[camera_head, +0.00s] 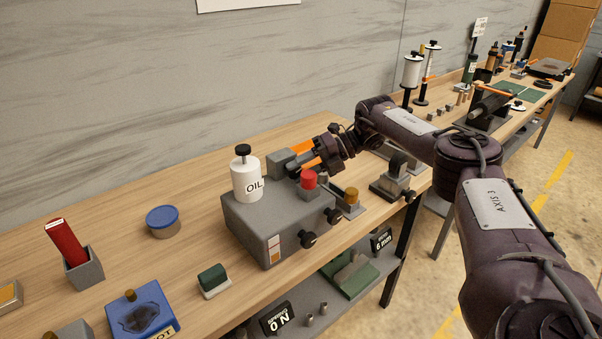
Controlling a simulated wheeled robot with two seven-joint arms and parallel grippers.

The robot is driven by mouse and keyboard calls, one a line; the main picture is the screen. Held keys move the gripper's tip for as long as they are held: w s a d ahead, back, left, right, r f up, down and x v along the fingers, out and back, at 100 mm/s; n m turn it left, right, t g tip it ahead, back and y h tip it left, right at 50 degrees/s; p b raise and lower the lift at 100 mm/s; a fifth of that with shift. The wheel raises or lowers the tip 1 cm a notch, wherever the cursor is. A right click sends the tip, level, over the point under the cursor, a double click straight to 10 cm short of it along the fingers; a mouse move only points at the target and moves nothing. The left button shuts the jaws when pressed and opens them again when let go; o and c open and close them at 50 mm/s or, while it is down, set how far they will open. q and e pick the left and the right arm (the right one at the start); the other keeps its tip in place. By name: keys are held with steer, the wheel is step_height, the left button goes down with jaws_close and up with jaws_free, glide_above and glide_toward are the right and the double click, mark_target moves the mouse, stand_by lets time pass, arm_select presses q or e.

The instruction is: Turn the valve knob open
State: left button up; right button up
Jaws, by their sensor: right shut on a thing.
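My right gripper (304,157), with orange fingers, reaches in from the right behind the grey machine box. It is shut on a dark part, apparently the valve knob, at the right side of a small grey block (280,161). The fingers hide most of that part, so how far it is turned cannot be told. The grey box (244,228) carries a white OIL bottle (246,181) and a red knob (308,179) on top. Two black knobs (308,240) stick out of its front side. My left gripper is out of view.
A brass-topped piece (351,197) and a grey fixture (393,182) stand right of the box, under my right arm. A blue-lidded tin (162,221), a green-topped block (213,280) and a red item in a grey holder (84,271) stand left. Bare wood lies between them.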

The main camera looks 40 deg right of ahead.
steer(key=shift+f+m+y+b, duration=0.3)
steer(key=shift+f+y+b, duration=0.1)
steer(key=shift+y+b, duration=0.75)
steer(key=shift+r+y+b, duration=0.15)
steer(key=shift+y+b, duration=0.1)
steer(key=shift+b, duration=0.3)
steer(key=o, duration=1)
steer(key=shift+s, duration=0.1)
steer(key=shift+a, duration=0.1)
